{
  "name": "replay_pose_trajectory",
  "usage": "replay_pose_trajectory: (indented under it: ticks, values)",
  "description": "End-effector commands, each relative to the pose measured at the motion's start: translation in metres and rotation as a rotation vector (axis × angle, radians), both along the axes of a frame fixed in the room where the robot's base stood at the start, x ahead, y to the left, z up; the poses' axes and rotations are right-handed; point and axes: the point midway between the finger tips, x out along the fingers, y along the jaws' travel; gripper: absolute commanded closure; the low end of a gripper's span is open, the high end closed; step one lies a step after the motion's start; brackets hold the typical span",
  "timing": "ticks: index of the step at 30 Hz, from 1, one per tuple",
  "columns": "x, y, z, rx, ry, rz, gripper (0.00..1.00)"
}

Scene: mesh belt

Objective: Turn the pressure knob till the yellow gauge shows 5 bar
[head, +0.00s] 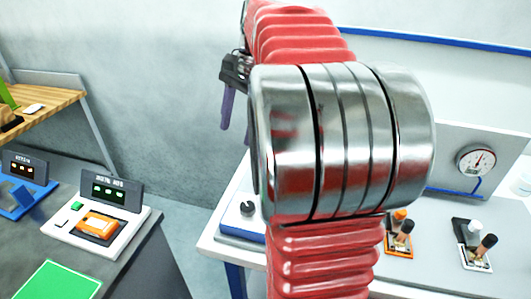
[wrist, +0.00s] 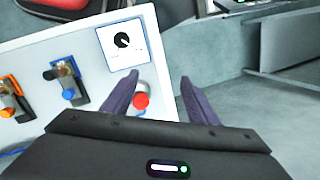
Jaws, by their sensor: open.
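A black knob (wrist: 122,40) with a pale pointer mark sits on a white, blue-edged plate in the wrist view. In the head view a dark knob (head: 248,208) shows at the bench's left end, partly behind my arm. My gripper (wrist: 161,79) is open and empty, its two purple fingers apart, to the lower right of the knob and not touching it. In the head view my gripper (head: 236,112) shows left of my arm. A round gauge (head: 477,161) with a white face and dark rim stands on the back panel, needle roughly upward. No yellow gauge can be made out.
A red round button (wrist: 141,100) lies beside my left finger in the wrist view. Orange and blue valves (wrist: 68,83) sit left of the knob. Valves with orange and white parts (head: 398,235) stand on the bench. A dark counter with device boxes (head: 95,225) is at left.

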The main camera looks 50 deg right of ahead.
Motion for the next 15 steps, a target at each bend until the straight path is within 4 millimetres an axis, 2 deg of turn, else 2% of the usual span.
replay_pose_trajectory:
  ticks: [1, 3, 8, 15]
  values:
    - [-0.001, 0.02, 0.001, -0.027, -0.017, 0.061, 0.47]
    - [-0.004, 0.04, 0.0, -0.065, -0.037, 0.142, 0.47]
    - [-0.014, 0.086, -0.006, -0.149, -0.089, 0.329, 0.47]
    - [-0.038, 0.148, -0.021, -0.277, -0.169, 0.616, 0.47]
